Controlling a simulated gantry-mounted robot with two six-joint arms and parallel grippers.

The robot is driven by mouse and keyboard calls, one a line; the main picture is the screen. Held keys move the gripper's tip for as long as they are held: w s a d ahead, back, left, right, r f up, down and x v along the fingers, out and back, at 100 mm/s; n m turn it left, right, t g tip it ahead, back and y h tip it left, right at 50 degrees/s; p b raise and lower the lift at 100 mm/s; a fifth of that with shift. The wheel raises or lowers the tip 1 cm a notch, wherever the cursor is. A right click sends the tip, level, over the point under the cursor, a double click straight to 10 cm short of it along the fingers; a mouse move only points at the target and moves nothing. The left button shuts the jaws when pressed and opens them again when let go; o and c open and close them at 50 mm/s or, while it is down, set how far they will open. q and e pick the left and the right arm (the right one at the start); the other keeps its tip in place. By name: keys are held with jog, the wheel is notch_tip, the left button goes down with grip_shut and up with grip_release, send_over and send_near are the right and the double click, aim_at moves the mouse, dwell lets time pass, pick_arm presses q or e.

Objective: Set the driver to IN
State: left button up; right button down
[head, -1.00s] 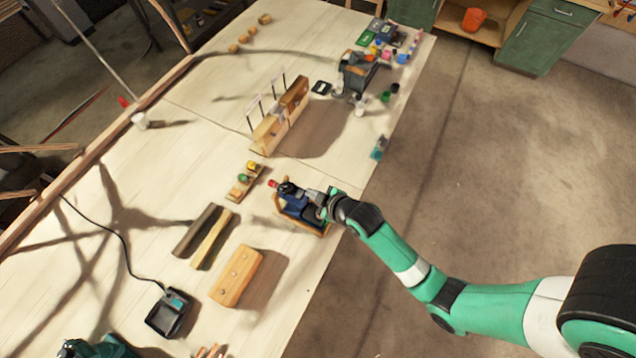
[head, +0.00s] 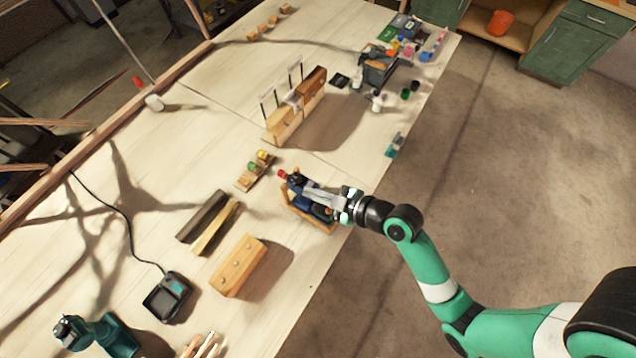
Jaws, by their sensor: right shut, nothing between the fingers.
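The driver (head: 295,183) looks dark blue and black with a red tip, and lies in a wooden cradle (head: 307,219) near the table's right edge. My right gripper (head: 308,192) is shut and empty, directly over the driver in the picture. Its fingers cover part of the driver. I cannot tell whether they touch it. The driver's direction setting is too small to read. My left gripper is not in view.
A charger (head: 167,298) and a teal tool (head: 112,338) are lower left. A wooden former (head: 296,110) stands behind.

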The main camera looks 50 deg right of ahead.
pick_arm(q)
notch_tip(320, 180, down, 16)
jog(key=b, duration=1.3)
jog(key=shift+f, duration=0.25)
pick_arm(e)
jog(key=s+d+f+m+t+h, duration=0.1)
jog(key=s+d+f, duration=0.3)
jog(key=f, duration=0.5)
jog(key=d+m+t, duration=0.1)
jog(key=d, duration=0.1)
jog(key=shift+d+t, duration=0.4)
jog(key=shift+f, duration=0.15)
send_over(316, 185)
jog(key=s+a, duration=0.2)
notch_tip(316, 185, down, 2)
pick_arm(q)
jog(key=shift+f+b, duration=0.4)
jog(key=shift+b, duration=0.1)
pick_arm(e)
jog(key=f, duration=0.2)
jog(key=w+d+f, duration=0.1)
jog(key=f, duration=0.1)
jog(key=shift+d, duration=0.1)
